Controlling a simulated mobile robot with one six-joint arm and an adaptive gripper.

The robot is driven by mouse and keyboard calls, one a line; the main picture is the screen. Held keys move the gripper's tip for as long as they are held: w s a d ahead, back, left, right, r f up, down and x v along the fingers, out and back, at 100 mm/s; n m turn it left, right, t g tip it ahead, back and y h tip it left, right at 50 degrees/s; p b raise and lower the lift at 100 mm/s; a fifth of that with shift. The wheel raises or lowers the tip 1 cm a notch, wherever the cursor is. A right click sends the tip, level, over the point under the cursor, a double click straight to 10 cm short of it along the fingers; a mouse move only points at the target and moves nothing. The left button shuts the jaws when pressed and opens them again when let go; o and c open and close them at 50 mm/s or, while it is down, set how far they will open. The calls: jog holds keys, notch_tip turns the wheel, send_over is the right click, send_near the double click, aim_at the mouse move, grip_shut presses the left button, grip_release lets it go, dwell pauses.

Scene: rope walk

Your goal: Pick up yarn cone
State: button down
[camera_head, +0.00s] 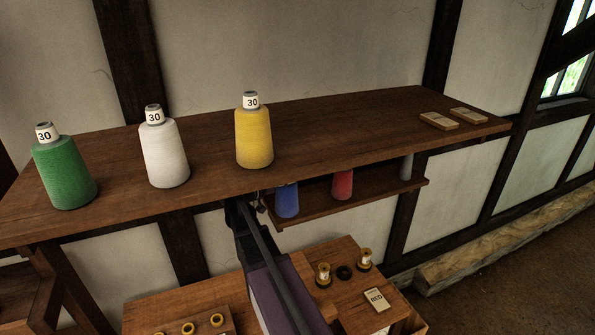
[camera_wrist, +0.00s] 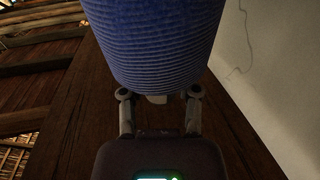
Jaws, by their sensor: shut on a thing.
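A blue yarn cone (camera_head: 287,201) is at the left end of the lower shelf, just under the upper shelf, in the head view. It fills the top middle of the wrist view (camera_wrist: 166,40), its ribbed winding close to the camera. My gripper (camera_wrist: 159,94) is shut on it, one finger at each side of its lower end in that view. In the head view my arm rises to the cone from below, and the finger contact is hard to see. I cannot tell whether the cone touches the lower shelf.
Green (camera_head: 65,174), white (camera_head: 165,155) and yellow (camera_head: 254,138) cones stand on the upper shelf (camera_head: 345,125), close above. A red cone (camera_head: 342,184) and a grey cone (camera_head: 406,167) stand on the lower shelf (camera_head: 375,187). A RED card (camera_head: 377,299) lies on the bench below.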

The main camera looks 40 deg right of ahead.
jog(key=shift+s+a+r, duration=0.1)
jog(key=shift+s+a, duration=0.1)
jog(key=shift+a, duration=0.45)
jog(key=shift+s+a+r, duration=0.1)
jog(key=shift+s+a, duration=0.1)
jog(key=shift+a, duration=0.4)
jog(key=shift+s+a, duration=0.2)
jog(key=shift+a, duration=0.45)
jog(key=shift+f, duration=0.1)
